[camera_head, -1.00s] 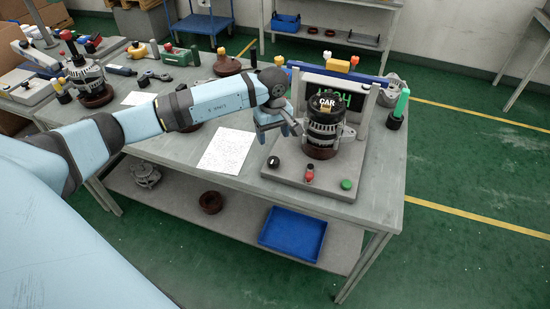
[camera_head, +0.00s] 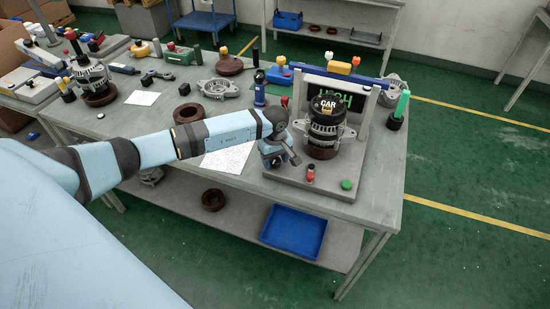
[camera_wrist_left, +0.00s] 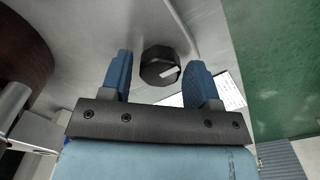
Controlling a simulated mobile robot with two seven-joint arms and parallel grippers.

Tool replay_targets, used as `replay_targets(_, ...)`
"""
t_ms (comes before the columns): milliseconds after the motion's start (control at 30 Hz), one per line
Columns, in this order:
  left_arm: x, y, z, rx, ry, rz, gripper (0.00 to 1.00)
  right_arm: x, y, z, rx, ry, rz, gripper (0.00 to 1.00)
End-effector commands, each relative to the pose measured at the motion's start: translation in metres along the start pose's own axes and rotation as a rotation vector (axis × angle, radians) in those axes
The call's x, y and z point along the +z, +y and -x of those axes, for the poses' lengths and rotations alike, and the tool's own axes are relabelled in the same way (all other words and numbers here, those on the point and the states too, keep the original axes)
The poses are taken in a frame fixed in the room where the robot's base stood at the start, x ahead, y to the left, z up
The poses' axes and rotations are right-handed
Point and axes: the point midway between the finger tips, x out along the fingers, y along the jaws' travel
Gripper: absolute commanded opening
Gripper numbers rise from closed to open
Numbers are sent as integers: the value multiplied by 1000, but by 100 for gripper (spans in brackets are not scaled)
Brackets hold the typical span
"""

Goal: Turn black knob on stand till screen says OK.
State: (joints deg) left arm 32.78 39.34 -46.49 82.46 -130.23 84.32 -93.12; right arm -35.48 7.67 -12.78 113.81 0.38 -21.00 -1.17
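The black knob (camera_wrist_left: 159,66) with a white mark lies between and just beyond the fingertips of my left gripper (camera_wrist_left: 160,72) in the left wrist view. The gripper's blue fingers are apart and do not appear to touch the knob. In the head view my left gripper (camera_head: 280,157) is low over the left front of the grey stand (camera_head: 335,190), and it hides the knob. The screen (camera_head: 338,96) shows green letters that look like HIGH, partly hidden by the alternator (camera_head: 325,125). My right gripper is not in view.
A red button (camera_head: 310,173) and a green button (camera_head: 346,184) sit on the stand's front. A white paper sheet (camera_head: 226,158) lies left of the stand. A blue bottle (camera_head: 259,90) and a green-topped tool (camera_head: 399,108) stand nearby.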

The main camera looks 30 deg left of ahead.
Motion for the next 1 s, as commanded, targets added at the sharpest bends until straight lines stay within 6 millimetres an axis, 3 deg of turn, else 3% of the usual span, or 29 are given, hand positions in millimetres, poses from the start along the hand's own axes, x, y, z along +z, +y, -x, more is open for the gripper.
replay_targets(33, 0, 0, 0, 0, 0, 0, 44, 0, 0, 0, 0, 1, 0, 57)
replay_targets(133, 0, 0, 0, 0, 0, 0, 21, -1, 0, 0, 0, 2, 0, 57)
replay_targets(167, 0, 0, 0, 0, 0, 0, 17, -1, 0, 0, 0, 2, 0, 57)
replay_targets(567, -1, 0, -1, -1, 2, 68, 17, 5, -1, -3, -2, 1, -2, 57)
replay_targets(1000, -1, 0, -2, 0, 2, 422, 17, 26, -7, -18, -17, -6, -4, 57)
